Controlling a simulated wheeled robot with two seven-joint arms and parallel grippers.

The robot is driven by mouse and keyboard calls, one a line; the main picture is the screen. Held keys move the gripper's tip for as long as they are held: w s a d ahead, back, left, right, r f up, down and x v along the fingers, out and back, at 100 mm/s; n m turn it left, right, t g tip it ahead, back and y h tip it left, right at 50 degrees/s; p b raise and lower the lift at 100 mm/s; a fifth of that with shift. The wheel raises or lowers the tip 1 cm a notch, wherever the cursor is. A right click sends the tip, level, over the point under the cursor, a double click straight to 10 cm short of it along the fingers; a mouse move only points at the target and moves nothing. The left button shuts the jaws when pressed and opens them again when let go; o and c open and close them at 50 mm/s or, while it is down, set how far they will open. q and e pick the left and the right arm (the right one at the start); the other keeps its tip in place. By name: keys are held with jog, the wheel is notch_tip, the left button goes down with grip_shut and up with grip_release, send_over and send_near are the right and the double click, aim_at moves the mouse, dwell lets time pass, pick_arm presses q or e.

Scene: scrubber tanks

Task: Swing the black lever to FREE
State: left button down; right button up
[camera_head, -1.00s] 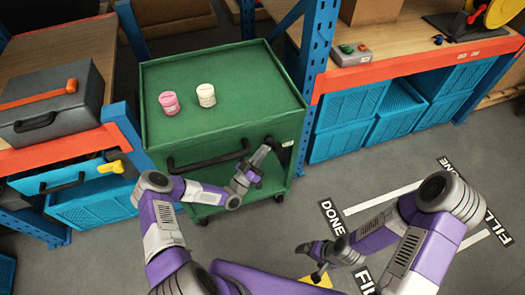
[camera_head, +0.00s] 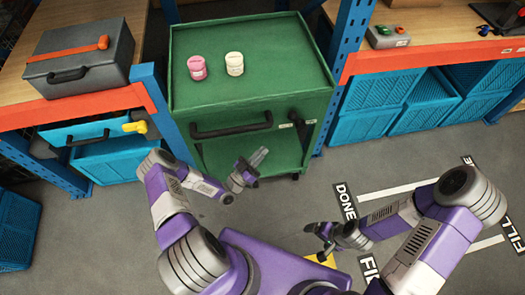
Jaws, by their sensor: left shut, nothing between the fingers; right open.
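A green cart (camera_head: 215,107) stands ahead of me. A small black lever (camera_head: 298,127) is on its front near the right corner, between small white labels whose text is too small to read. A long black handle (camera_head: 232,127) runs across the cart's front to its left. My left gripper (camera_head: 257,160) is shut and empty, in front of the cart, below and left of the lever, apart from it. My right gripper (camera_head: 318,240) is open and empty, low over the floor near the DONE marking.
A pink jar (camera_head: 197,68) and a white jar (camera_head: 234,64) stand on the cart. At left are a grey toolbox (camera_head: 85,58) with an orange bar and a blue drawer with a yellow latch (camera_head: 135,127). Blue shelf posts (camera_head: 350,45) flank the cart. Marked floor lies at right.

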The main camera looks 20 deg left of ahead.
pick_arm(q)
jog(key=s+d+f+n+g+y, duration=0.2)
jog(key=d+f+g+y, duration=0.1)
jog(key=d+f+g, duration=0.65)
jog(key=s+r+n+g+y, duration=0.1)
jog(key=s+n+g+y, duration=0.2)
jog(key=s+g, duration=0.8)
jog(key=s, duration=0.6)
jog(key=shift+d, duration=0.25)
